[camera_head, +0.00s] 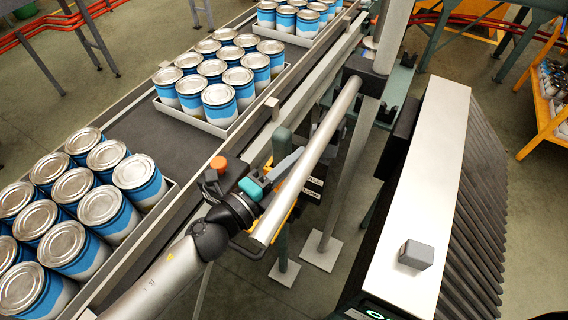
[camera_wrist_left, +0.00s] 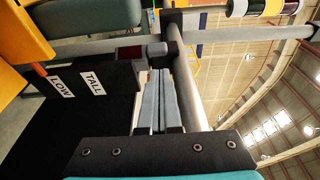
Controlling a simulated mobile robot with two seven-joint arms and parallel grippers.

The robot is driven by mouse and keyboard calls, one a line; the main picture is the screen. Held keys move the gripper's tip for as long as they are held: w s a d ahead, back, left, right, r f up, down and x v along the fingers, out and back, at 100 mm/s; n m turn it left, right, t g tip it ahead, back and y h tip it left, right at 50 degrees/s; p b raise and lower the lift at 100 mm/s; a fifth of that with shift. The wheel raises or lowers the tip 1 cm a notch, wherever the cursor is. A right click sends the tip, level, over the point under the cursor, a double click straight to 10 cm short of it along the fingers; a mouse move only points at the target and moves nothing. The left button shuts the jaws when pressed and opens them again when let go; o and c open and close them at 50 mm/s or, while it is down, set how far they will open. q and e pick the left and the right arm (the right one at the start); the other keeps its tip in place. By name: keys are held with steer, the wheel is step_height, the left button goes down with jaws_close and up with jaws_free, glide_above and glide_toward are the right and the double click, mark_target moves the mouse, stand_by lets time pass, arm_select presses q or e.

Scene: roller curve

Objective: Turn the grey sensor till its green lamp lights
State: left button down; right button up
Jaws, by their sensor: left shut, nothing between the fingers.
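My left gripper (camera_head: 292,160) reaches in from the lower left, past the conveyor rail, beside a silver tube. In the left wrist view its two grey fingers (camera_wrist_left: 160,74) are shut together and empty. Just beyond their tips is a small grey block (camera_wrist_left: 157,50) with a dark red face (camera_wrist_left: 130,53) next to it; this looks like the grey sensor. I cannot tell whether the fingertips touch it. No lit green lamp shows on it. A black plate (camera_wrist_left: 98,112) beside the fingers carries the labels LOW and TALL. My right gripper is not in view.
The conveyor (camera_head: 125,130) carries trays of blue-and-white cans (camera_head: 135,180) along the left. An orange-capped post (camera_head: 218,164) stands close to my left wrist. The silver tube (camera_head: 310,160) runs close beside the gripper. A white panel (camera_head: 440,150) bears a grey box (camera_head: 416,254) at right.

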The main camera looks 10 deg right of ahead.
arm_select(q)
steer(key=shift+x, duration=2.25)
steer(key=shift+a, duration=0.1)
